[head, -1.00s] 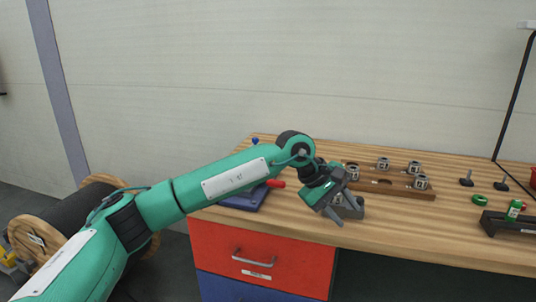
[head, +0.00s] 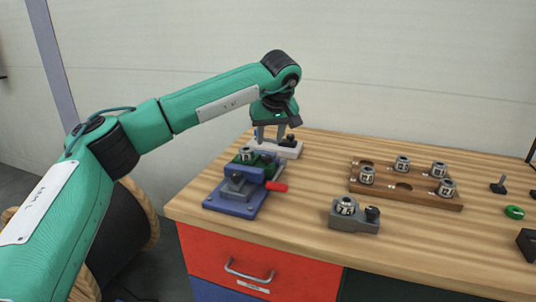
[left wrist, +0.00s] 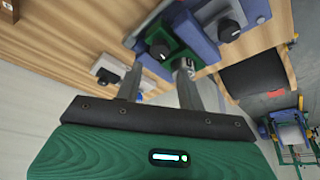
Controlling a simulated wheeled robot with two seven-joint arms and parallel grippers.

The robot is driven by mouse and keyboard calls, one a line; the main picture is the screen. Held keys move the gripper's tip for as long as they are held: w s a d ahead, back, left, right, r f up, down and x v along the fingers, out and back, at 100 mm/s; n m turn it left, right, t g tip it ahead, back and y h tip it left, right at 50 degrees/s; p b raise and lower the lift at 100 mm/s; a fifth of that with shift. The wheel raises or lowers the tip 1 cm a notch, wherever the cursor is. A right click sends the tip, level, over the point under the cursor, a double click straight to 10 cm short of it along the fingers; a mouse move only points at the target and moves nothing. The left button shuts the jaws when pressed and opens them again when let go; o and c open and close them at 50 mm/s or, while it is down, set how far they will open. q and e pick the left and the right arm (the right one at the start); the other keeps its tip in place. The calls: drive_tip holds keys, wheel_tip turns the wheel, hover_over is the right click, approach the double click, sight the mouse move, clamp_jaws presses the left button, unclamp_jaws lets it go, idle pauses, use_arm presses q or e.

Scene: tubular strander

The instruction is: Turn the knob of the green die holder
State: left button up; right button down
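The green die holder (head: 267,162) sits at the blue vise on the bench's left part, with a silver die in it. In the left wrist view the green holder (left wrist: 183,45) shows its black knob (left wrist: 160,50) just beyond and between my fingertips. My left gripper (head: 269,137) points down above the far side of the holder. Its fingers are apart and empty in the left wrist view (left wrist: 159,68); I see no contact with the knob. In the head view the green knob is hidden or too small to tell. My right gripper is not in view.
A light grey holder (head: 290,151) with a black knob stands close behind the gripper. Another grey holder (head: 343,222) and a wooden rack (head: 420,200) of dies stand to the right. The bench between them is clear.

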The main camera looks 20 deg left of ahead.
sight(267, 157)
use_arm(q)
drive_tip(key=x, duration=0.7)
drive_tip(key=shift+w+a+f, duration=0.1)
drive_tip(key=shift+w+f, duration=0.05)
drive_tip(key=shift+f, duration=0.05)
drive_tip(key=c, duration=0.7)
